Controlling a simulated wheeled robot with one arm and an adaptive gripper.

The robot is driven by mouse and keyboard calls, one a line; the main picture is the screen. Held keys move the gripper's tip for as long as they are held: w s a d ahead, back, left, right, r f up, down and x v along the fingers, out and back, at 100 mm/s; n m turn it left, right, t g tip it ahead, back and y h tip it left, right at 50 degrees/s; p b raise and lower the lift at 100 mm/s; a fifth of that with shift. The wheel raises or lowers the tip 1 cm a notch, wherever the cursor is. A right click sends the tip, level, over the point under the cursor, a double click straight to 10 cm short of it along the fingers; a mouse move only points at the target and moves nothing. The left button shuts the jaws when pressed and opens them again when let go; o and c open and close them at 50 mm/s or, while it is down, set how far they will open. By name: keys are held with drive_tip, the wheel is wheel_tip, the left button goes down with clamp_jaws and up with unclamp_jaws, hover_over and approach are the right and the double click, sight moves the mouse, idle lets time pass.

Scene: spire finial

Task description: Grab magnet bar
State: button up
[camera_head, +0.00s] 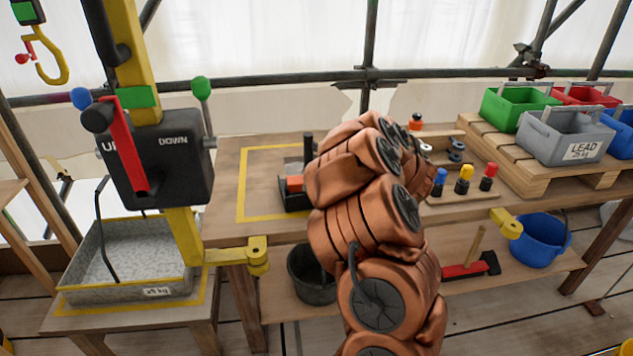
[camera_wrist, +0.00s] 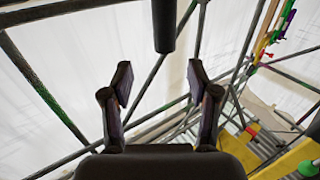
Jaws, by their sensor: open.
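No thing in view can be named the magnet bar with certainty. In the head view a dark upright bar (camera_head: 308,150) stands at a black block with an orange part (camera_head: 295,184), inside a yellow outline on the bench, just left of my copper arm. In the wrist view a dark cylinder (camera_wrist: 165,25) comes in from the top edge, in line with the gap between my fingers; I cannot tell whether it is that bar. My gripper (camera_wrist: 161,82) is open, with nothing between its fingers. My arm hides the gripper in the head view.
The wooden bench (camera_head: 225,165) holds several coloured pegs (camera_head: 463,180) right of my arm. Grey, green and other crates (camera_head: 563,135) stand on a pallet. A lever box (camera_head: 155,155) on a yellow post stands left. A red-headed hammer (camera_head: 465,270) and blue bucket (camera_head: 540,240) are below.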

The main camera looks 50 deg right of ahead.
sight(312, 138)
drive_tip(key=shift+w+a+f+p, duration=0.1)
drive_tip(key=shift+w+p, duration=0.6)
drive_tip(key=shift+w, duration=3.15)
clamp_jaws()
